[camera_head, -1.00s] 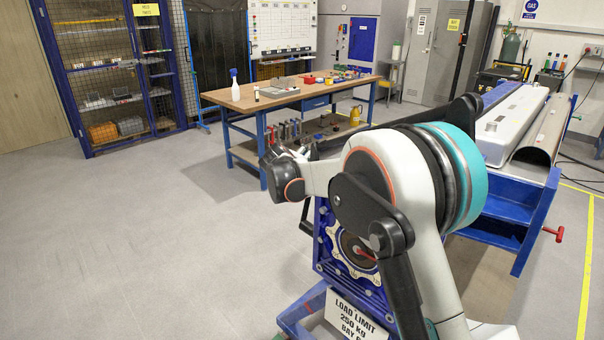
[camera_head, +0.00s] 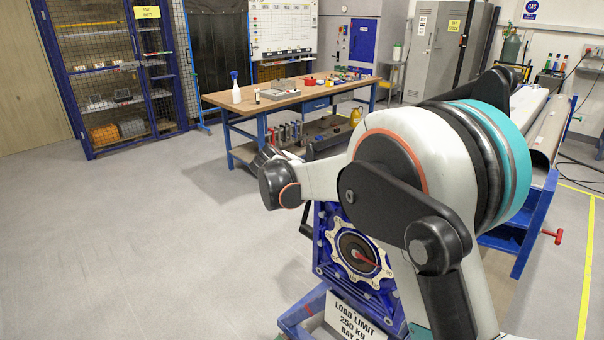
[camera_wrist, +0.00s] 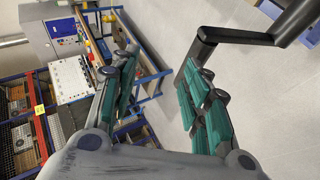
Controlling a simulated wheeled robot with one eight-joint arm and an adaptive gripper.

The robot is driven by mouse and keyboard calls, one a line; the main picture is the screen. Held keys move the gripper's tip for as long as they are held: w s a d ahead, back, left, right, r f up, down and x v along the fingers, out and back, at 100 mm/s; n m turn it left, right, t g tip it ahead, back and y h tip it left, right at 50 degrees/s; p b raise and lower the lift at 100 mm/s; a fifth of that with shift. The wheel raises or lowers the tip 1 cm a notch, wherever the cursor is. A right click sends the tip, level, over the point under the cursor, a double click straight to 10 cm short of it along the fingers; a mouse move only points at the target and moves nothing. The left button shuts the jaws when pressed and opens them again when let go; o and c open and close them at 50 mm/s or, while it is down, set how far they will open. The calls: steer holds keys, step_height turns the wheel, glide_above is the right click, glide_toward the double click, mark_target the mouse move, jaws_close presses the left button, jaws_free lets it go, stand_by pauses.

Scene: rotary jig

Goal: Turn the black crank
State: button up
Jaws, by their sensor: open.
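The black crank (camera_wrist: 238,38) is at the top right of the wrist view, with its arm running to the right and its grip angling down toward my right finger. Part of it shows in the head view (camera_head: 306,220) as a dark bar at the left side of the blue jig (camera_head: 326,245). My gripper (camera_wrist: 160,95) is open, its teal-padded fingers wide apart with nothing between them. The grip's end is close to the right finger; I cannot tell whether they touch. In the head view my arm hides my gripper's fingers and part of the jig.
A dial with a red pointer (camera_head: 362,257) is on the jig's face, above a load-limit sign (camera_head: 352,318). A workbench (camera_head: 290,98) with several items stands behind. A red-handled part (camera_head: 553,237) sticks out at right. Open floor lies left.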

steer(key=p+v, duration=0.1)
steer(key=v, duration=0.7)
steer(key=shift+s+f+p, duration=0.35)
steer(key=shift+s, duration=0.1)
steer(key=shift+d, duration=0.15)
